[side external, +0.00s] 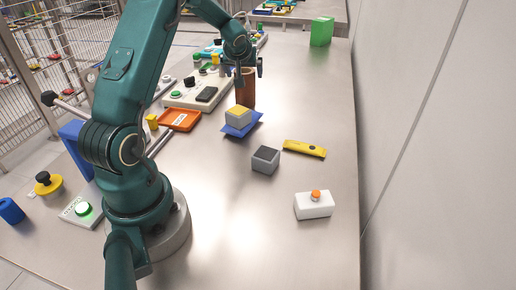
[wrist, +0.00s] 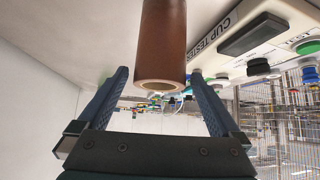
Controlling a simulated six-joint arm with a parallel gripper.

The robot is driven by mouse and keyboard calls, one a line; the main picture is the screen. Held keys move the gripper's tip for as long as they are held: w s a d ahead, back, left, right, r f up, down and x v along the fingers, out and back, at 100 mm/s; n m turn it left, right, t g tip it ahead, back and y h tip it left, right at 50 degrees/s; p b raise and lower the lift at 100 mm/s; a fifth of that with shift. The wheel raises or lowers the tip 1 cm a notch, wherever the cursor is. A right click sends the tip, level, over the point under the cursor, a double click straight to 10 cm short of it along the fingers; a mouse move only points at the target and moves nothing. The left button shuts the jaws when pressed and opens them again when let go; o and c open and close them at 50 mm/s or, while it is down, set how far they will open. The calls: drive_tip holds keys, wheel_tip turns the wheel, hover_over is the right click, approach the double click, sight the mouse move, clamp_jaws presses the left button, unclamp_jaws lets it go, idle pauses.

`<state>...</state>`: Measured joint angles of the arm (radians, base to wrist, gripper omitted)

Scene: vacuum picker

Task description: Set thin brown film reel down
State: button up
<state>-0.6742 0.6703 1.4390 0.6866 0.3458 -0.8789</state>
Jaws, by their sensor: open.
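A brown cylinder (side external: 246,90), the only brown thing that fits the reel, stands upright on the steel table. It looks like a tall tube rather than a thin reel. In the wrist view, which is upside down, the brown cylinder (wrist: 163,45) shows its pale-rimmed end facing me. My gripper (side external: 244,70) is at the top of the cylinder. In the wrist view my gripper (wrist: 160,72) is open, with one blue finger on each side of the cylinder and a visible gap at both sides. The cylinder's base is partly hidden in the side view.
A grey cup-tester panel (side external: 195,93) stands just left of the cylinder. A blue plate (side external: 255,122) bearing a yellow-topped block (side external: 238,115) lies in front. An orange tray (side external: 180,120), dark-topped cube (side external: 265,160) and yellow bar (side external: 304,148) lie nearby.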

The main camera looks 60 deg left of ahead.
drive_tip(key=shift+x, duration=2.6)
drive_tip(key=shift+c, duration=0.3)
drive_tip(key=c, duration=1.5)
drive_tip(key=shift+r, duration=0.1)
